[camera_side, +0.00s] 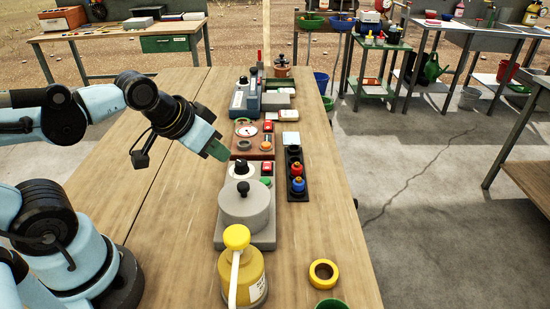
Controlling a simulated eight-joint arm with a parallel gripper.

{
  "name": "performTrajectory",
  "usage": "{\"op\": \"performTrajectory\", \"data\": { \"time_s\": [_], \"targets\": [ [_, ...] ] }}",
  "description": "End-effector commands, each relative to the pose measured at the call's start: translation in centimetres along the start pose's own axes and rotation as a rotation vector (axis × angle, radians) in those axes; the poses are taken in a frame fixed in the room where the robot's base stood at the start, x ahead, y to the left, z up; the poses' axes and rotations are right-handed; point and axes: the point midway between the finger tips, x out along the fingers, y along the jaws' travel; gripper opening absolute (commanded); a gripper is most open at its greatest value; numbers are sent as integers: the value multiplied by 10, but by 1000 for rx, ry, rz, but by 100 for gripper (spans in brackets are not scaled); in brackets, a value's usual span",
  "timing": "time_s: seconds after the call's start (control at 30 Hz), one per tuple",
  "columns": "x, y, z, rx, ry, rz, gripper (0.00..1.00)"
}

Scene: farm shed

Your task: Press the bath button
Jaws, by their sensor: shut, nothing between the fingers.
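A grey bath-like unit (245,215) with a round lidded pot stands on the wooden bench. Its panel has a black knob on a white dial (240,168), a small red part (266,168) and a green button (265,182). I cannot read any labels, so I cannot tell for sure which one is the bath button. My gripper (217,151) is shut and empty. It points down to the right, apparently above and left of the panel, and touches no button that I can see.
A brown unit (262,152) with a gauge and buttons stands just behind. A black rack (297,178) with red and blue capped items is to the right. A yellow bottle (241,268) and yellow tape roll (323,273) are in front.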

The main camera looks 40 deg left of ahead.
Motion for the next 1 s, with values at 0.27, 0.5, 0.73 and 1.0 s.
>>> {"op": "performTrajectory", "data": {
  "time_s": [0.27,0.5,0.73,1.0],
  "targets": [
    [-2,2,-8,43,-33,2,0],
    [-6,9,-36,227,-173,21,0],
    [-4,19,-65,430,-326,61,0],
    [5,30,-92,649,-491,127,0]
  ]
}}
